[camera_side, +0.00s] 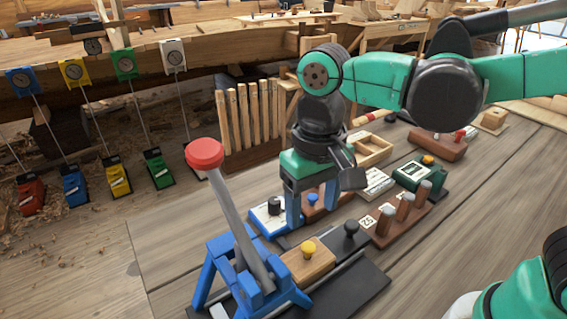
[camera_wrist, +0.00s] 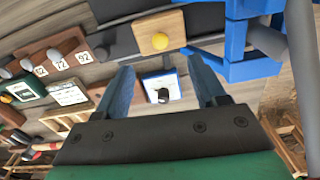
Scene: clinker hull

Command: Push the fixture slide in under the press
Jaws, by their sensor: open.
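The blue press (camera_side: 245,270) stands at the front, its grey lever raised with a red knob (camera_side: 205,153) on top. Beside it, on a black base with rails (camera_side: 355,290), sits the fixture slide, a dark block with a black knob (camera_side: 350,240). A wooden block with a yellow knob (camera_side: 308,262) lies between the dark block and the press frame. In the wrist view the wooden block (camera_wrist: 160,38) is just left of the press (camera_wrist: 240,45). My gripper (camera_side: 312,212) is open and empty, pointing down behind the slide; its blue fingers (camera_wrist: 159,66) are apart.
A white-and-blue block with a black knob (camera_side: 268,217) stands close by my fingers. A brown holder with several pegs (camera_side: 398,222) and a green box (camera_side: 418,177) stand to the right.

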